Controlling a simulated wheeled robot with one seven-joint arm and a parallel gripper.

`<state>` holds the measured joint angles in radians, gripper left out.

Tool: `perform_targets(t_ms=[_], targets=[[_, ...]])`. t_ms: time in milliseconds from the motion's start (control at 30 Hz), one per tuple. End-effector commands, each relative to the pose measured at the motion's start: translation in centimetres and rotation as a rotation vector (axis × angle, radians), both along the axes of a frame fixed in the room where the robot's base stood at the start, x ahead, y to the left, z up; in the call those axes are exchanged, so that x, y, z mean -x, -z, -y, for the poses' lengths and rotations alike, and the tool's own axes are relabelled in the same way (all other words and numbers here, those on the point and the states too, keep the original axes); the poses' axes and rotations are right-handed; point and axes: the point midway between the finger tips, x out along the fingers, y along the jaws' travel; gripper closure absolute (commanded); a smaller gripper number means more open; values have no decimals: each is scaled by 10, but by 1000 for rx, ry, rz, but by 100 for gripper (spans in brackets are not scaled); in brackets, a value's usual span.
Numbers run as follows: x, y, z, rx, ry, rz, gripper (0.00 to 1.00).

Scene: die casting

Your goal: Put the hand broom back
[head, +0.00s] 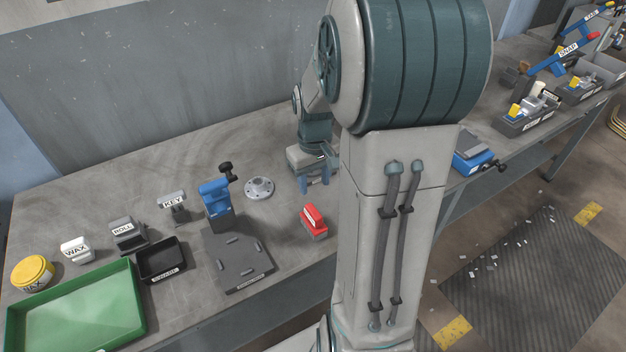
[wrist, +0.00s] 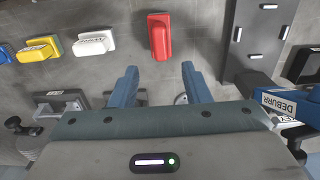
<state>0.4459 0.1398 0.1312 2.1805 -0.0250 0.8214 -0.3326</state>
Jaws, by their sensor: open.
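A red block-shaped thing with a raised handle-like top (head: 314,221) stands on the grey bench; it may be the hand broom, but I cannot read a label on it. It also shows in the wrist view (wrist: 159,37), just beyond the fingertips and roughly in line with the gap between them. My gripper (head: 314,183) hangs over the bench behind the red thing, partly hidden by my own arm. In the wrist view my gripper (wrist: 160,80) has its two blue fingers apart, with nothing held between them.
A dark fixture plate (head: 240,262) lies left of the red thing, with a blue clamp-like tool (head: 216,198) behind it. A round metal flange (head: 259,187) stands nearby. A green tray (head: 75,305) and small black bin (head: 161,260) are farther left. Pale scraps litter the floor mat (head: 540,290).

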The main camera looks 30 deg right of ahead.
Motion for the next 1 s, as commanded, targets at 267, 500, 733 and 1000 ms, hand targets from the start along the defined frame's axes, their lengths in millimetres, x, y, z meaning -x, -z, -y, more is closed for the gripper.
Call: perform_targets(t_ms=[267, 500, 733, 1000], targets=[[24, -41, -39, 33, -2, 67, 57], [76, -78, -89, 37, 9, 179, 57], [115, -91, -114, 7, 20, 253, 57], [126, -92, -119, -6, 25, 272, 57]])
